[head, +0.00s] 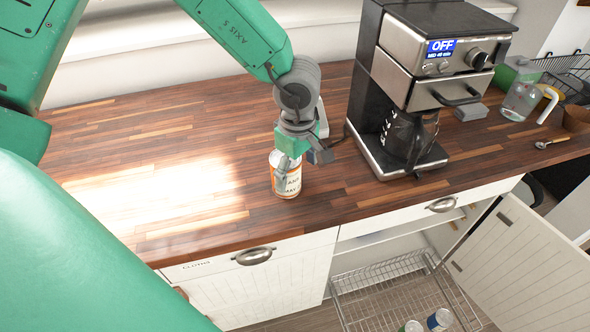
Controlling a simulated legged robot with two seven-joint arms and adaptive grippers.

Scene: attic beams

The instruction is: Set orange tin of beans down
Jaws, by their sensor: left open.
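The orange tin of beans (287,183) stands upright on the wooden counter (200,150), near its front edge. It has an orange and white label and a pale metal top. My left gripper (298,157) comes down from above and is open at the tin, with a finger in front of its upper part. The gripper hides part of the tin's top and right side. My right gripper is not in view.
A coffee maker (425,70) with a glass carafe stands right of the tin. A clear jug (522,98) and a spoon (548,143) are farther right. Below, a cabinet door (525,265) hangs open by a wire basket (385,290) with cans. The counter's left is clear.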

